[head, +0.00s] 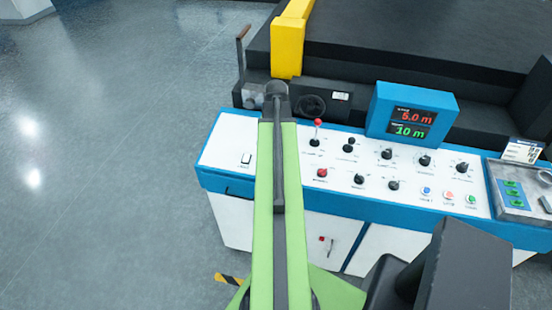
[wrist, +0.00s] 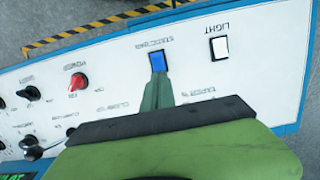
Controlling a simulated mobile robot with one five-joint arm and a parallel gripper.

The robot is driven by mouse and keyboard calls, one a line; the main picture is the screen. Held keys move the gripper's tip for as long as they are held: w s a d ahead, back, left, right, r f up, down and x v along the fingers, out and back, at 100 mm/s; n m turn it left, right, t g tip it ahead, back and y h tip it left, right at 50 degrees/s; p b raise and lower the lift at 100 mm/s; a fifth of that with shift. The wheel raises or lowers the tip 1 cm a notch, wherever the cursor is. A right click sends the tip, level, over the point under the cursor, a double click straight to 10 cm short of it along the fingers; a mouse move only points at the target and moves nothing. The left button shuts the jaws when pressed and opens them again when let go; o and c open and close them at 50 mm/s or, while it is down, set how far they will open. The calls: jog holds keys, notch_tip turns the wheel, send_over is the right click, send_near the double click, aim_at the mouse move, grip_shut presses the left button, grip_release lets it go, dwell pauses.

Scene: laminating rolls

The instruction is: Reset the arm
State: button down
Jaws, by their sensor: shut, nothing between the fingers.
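My gripper (wrist: 158,88) shows in the wrist view as a narrow green tip, shut and empty. It is over the white control panel (wrist: 120,70), and its tip meets the lower edge of a blue switch (wrist: 157,62) in the picture. I cannot tell whether it touches the switch. In the head view my green arm reaches forward over the left part of the panel (head: 222,148). The arm hides the gripper and the blue switch there.
A white light switch (wrist: 219,47) and a red knob (wrist: 78,82) are near the gripper. Several knobs, a red-topped lever (head: 317,124) and a blue display box (head: 411,113) stand to the right. A yellow post (head: 288,45) rises behind. Open floor (head: 90,170) is left.

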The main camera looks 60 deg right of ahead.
notch_tip(320, 180, up, 2)
jog(key=shift+r+p, duration=0.2)
jog(key=shift+p, duration=0.65)
